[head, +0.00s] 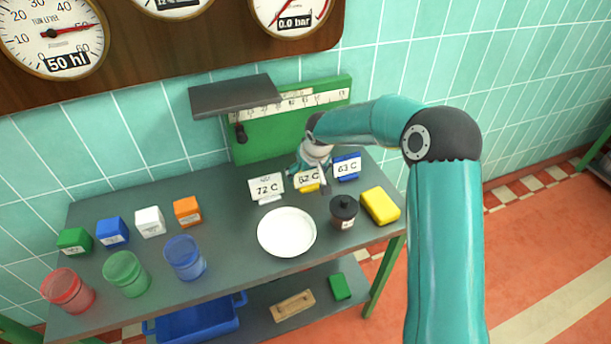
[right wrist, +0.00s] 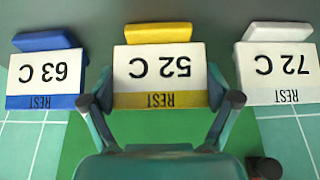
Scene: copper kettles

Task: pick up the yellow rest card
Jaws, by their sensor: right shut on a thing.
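The yellow rest card (head: 309,181) stands on the grey table between the white and blue cards. In the right wrist view the yellow rest card (right wrist: 160,68) reads 52 C, upside down, with a yellow REST strip and a yellow foot. My right gripper (head: 312,170) reaches it from above and behind. In the right wrist view my right gripper (right wrist: 160,100) has one finger at each side edge of the card and is shut on it. Whether the card's foot touches the table is hard to tell. My left gripper is not in view.
The blue 63 C card (head: 347,167) and white 72 C card (head: 266,188) stand close on either side. A white plate (head: 287,232), a dark lidded pot (head: 343,211) and a yellow sponge (head: 380,206) lie in front. A green scale board (head: 290,115) stands behind.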

